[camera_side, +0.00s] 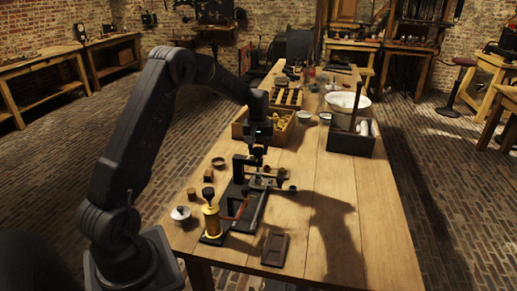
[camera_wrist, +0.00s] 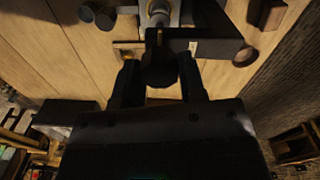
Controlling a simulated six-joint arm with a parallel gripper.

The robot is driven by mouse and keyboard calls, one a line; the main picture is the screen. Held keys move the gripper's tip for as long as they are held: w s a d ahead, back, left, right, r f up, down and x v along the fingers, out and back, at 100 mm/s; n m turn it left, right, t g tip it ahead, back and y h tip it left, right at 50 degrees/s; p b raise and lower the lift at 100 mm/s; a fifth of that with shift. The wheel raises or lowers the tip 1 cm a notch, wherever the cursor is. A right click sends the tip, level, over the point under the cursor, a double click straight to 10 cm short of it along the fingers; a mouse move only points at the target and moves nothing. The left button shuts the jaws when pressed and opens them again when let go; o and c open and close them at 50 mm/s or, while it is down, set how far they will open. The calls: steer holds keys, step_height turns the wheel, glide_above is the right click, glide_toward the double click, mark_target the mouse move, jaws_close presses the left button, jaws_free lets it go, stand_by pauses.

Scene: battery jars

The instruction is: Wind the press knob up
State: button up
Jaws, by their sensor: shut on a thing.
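The press (camera_side: 240,190) stands on the near part of the wooden table, a dark frame on a dark base. In the wrist view its dark round press knob (camera_wrist: 159,70) sits between the two fingers of my gripper (camera_wrist: 160,80). My gripper is shut on the knob, one finger on each side. In the side view my gripper (camera_side: 258,153) points down at the top of the press frame, and the knob is too small and dark to make out there.
A brass cylinder with a black knob (camera_side: 211,218) stands at the press's near left. A dark tray (camera_side: 275,248) lies at the front. Small pots and blocks sit on the left edge. Wooden crates (camera_side: 270,135) and a dark box (camera_side: 350,145) stand behind. The table's right side is clear.

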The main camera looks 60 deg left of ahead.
mark_target(258, 148)
steer(key=shift+r+n, duration=0.1)
steer(key=shift+n, duration=2.1)
steer(key=o, duration=0.9)
step_height(258, 148, up, 14)
steer(key=shift+f, duration=0.15)
